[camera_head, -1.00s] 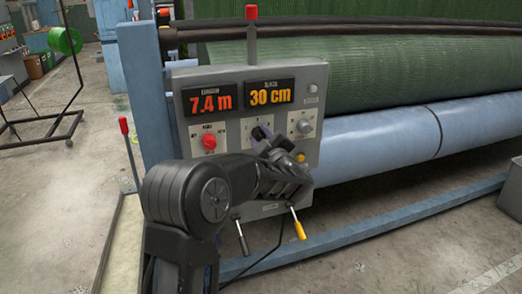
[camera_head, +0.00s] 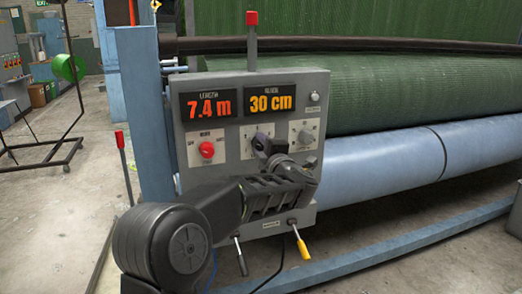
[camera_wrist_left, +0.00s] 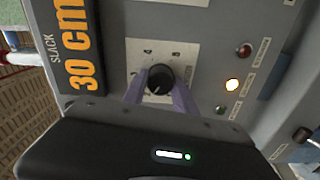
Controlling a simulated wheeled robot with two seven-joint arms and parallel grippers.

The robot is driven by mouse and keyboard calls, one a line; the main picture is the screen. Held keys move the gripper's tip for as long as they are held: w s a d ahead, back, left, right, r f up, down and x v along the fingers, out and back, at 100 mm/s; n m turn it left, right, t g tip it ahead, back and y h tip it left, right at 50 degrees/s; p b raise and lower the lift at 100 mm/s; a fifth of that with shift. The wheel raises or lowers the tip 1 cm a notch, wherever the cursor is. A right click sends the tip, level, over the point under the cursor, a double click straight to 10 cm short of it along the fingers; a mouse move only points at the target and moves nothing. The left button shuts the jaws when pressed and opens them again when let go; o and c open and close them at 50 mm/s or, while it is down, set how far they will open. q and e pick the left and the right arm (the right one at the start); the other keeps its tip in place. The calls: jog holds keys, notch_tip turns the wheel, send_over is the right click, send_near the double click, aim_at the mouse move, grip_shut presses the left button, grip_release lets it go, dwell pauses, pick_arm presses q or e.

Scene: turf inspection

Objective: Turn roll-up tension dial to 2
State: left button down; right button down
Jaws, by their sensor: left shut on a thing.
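A black dial (camera_wrist_left: 158,79) with a pale pointer mark sits on a white plate (camera_wrist_left: 142,52) in the left wrist view. The mark points toward the bottom of that view. My left gripper (camera_wrist_left: 160,92) has one finger on each side of the dial and is shut on it. In the head view my left gripper (camera_head: 265,147) is at the middle dial plate (camera_head: 258,129), below the 30 cm display, and hides most of that dial. The scale figures are too small to read. My right gripper is not in view.
The grey control panel (camera_head: 240,80) also carries a red knob (camera_head: 206,149) on the left and another dial (camera_head: 305,136) on the right. A yellow-handled lever (camera_head: 303,248) stands below. A blue roller (camera_head: 390,160) lies to the right.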

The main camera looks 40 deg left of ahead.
pick_arm(q)
jog(key=c, duration=1)
grip_release()
jog(key=v, duration=0.7)
jog(key=shift+s+d+b, duration=0.25)
jog(key=shift+d+b, duration=0.05)
jog(key=shift+d, duration=0.05)
